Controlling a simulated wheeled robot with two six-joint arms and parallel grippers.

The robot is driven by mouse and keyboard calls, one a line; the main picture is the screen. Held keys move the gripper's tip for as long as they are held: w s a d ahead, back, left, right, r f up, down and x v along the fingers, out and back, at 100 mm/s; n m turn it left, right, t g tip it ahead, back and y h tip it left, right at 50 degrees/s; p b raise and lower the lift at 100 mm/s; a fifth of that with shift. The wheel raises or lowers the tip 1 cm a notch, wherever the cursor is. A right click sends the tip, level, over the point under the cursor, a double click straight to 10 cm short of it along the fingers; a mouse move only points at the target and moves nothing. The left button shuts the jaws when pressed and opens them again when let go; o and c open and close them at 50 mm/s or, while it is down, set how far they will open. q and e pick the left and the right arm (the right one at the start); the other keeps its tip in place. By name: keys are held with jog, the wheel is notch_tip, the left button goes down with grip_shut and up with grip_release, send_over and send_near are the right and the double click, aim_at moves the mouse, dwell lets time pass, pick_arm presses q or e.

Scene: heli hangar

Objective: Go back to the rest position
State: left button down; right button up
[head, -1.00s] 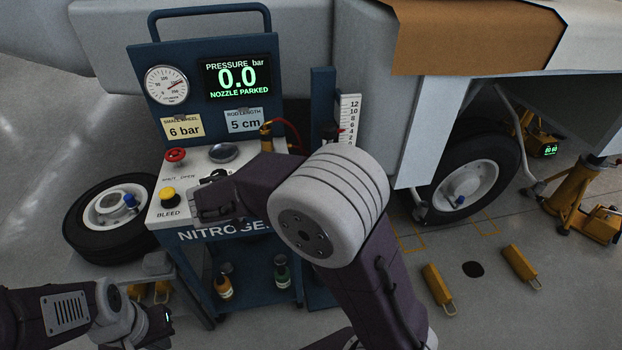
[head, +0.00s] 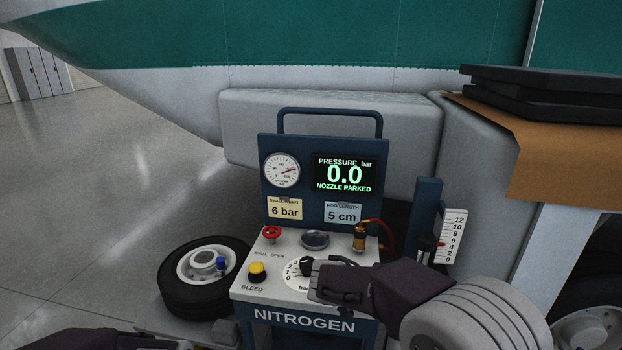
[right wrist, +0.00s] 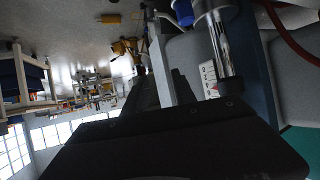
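My right gripper (head: 322,282) is over the front right of the nitrogen cart's white panel (head: 262,292), beside the black regulator knob (head: 306,265) and partly covering its dial. Whether its fingers touch the knob, or are open or shut, I cannot tell. In the right wrist view a large dark surface fills the lower part and no fingertips are clear. My left arm shows only as a dark strip at the bottom left of the head view; its fingers cannot be made out. The cart's display (head: 346,174) reads 0.0 bar, NOZZLE PARKED.
The panel carries a red valve knob (head: 271,233), a yellow bleed button (head: 258,273) and a brass nozzle (head: 360,238) with a red hose. A loose wheel (head: 196,292) lies left of the cart. The aircraft body (head: 330,122) stands close behind. Floor at far left is clear.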

jog(key=s+f+n+g+y, duration=0.35)
jog(key=s+f+y, duration=0.35)
jog(key=s+f, duration=0.55)
jog(key=a+f+n+t+y, duration=0.2)
jog(key=a+f+n+y, duration=0.3)
jog(key=a+n, duration=0.55)
notch_tip(320, 180, up, 29)
jog(key=d+n+p, duration=0.1)
jog(key=p, duration=2.8)
jog(key=shift+w+d+n, duration=0.25)
jog(key=shift+w+n, duration=0.05)
jog(key=shift+w, duration=0.1)
